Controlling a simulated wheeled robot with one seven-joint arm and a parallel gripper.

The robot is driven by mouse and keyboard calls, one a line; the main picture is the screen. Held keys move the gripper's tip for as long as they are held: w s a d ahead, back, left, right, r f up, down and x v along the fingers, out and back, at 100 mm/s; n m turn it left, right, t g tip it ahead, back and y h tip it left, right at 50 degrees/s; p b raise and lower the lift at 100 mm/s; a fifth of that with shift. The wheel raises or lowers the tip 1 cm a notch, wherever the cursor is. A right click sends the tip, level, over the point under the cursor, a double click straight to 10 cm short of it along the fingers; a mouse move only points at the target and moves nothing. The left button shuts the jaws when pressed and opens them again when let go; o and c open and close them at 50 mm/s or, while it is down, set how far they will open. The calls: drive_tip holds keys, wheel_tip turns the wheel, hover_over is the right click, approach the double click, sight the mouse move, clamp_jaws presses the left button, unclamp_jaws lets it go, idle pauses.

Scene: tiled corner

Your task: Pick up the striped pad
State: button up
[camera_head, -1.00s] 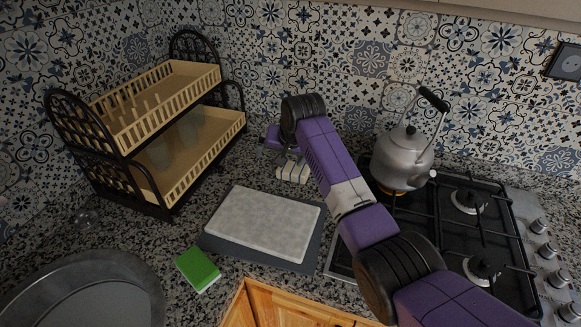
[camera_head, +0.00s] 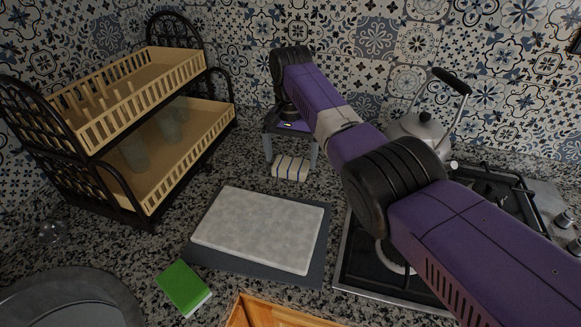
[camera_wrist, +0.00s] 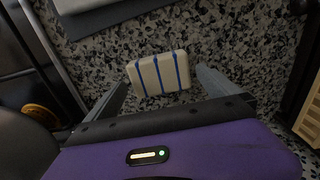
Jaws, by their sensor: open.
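The striped pad (camera_head: 291,168) is a small cream block with dark stripes. It lies flat on the granite counter near the back wall, behind the cutting board. In the wrist view the pad (camera_wrist: 158,73) shows blue stripes and lies ahead of the fingers, roughly between their lines. My gripper (camera_head: 291,162) is open and points down over the pad, one finger to each side of it. In the wrist view my gripper (camera_wrist: 160,82) is empty, with grey fingers spread wider than the pad. I cannot tell the exact height of the fingertips above the counter.
A pale board (camera_head: 258,230) on a dark mat (camera_head: 315,262) lies in front of the pad. A two-tier dish rack (camera_head: 216,143) stands left, a kettle (camera_head: 419,130) and stove (camera_head: 352,262) right. A green sponge (camera_head: 182,286) lies near the front. The tiled wall (camera_head: 240,50) is close behind.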

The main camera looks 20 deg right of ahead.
sight(291, 163)
drive_tip(key=shift+f, duration=1.5)
drive_tip(key=shift+c, duration=0.4)
drive_tip(key=c, duration=1.1)
drive_tip(key=shift+r, duration=0.1)
wheel_tip(291, 163, up, 20)
drive_tip(key=shift+f+b, duration=0.1)
drive_tip(key=shift+b, duration=0.25)
